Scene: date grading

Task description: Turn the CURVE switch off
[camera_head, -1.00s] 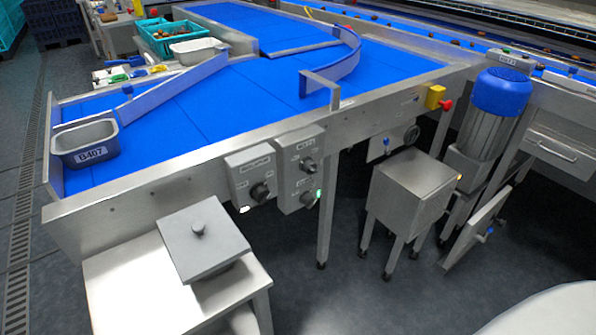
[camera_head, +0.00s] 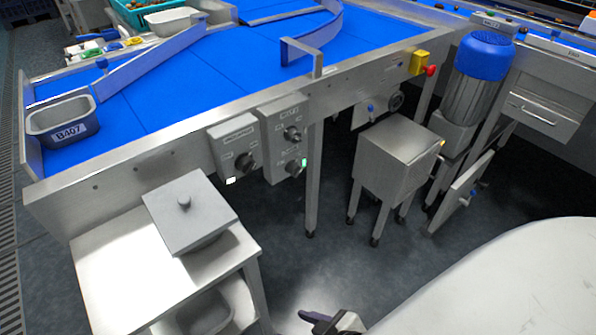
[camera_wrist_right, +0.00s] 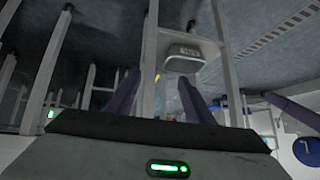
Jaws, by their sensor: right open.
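Two grey switch boxes hang on the front of the blue-belt table in the head view. The left box (camera_head: 233,150) has one dark knob (camera_head: 244,162) and a lit white lamp. The right box (camera_head: 285,130) has an upper knob (camera_head: 292,133) and a lower knob (camera_head: 294,168) beside a lit green lamp. The labels are too small to read, so I cannot tell which knob is CURVE. My right gripper (camera_head: 322,320) is at the bottom edge, well below and apart from the boxes. In the right wrist view its purple fingers (camera_wrist_right: 160,88) are apart, with nothing held. My left gripper is out of view.
A steel stand (camera_head: 100,290) with a grey lidded box (camera_head: 190,225) stands left below the switches. A steel cabinet (camera_head: 385,165) and a blue-capped motor (camera_head: 480,85) stand right. A B407 bin (camera_head: 62,118) sits on the belt. Open floor lies below the right box.

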